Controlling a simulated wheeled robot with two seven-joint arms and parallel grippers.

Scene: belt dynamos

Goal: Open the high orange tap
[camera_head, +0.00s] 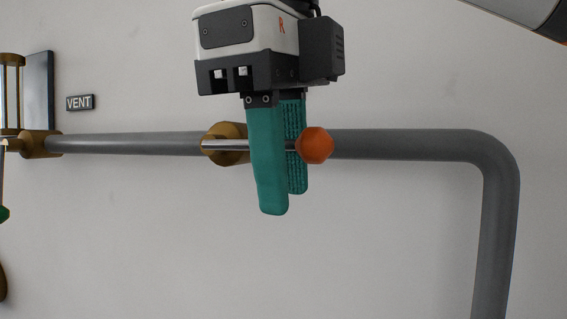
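The high tap has an orange faceted knob (314,145) at the right end of a silver lever (238,145). The lever runs level from a brass valve body (224,132), along the front of the grey pipe. My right gripper (281,203), marked R, comes down from above with teal fingers. The near finger crosses in front of the lever and hides part of it. The far finger is behind the lever, its ribbed inner face showing. The fingers look apart, with the lever between them just left of the knob; contact is not clear. My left gripper is out of view.
The grey pipe (410,144) runs level across the wall and bends down at the right. A VENT label (80,102), a dark panel (39,88), brass fittings (40,143) and a green knob (4,214) are at the left. The wall below the tap is clear.

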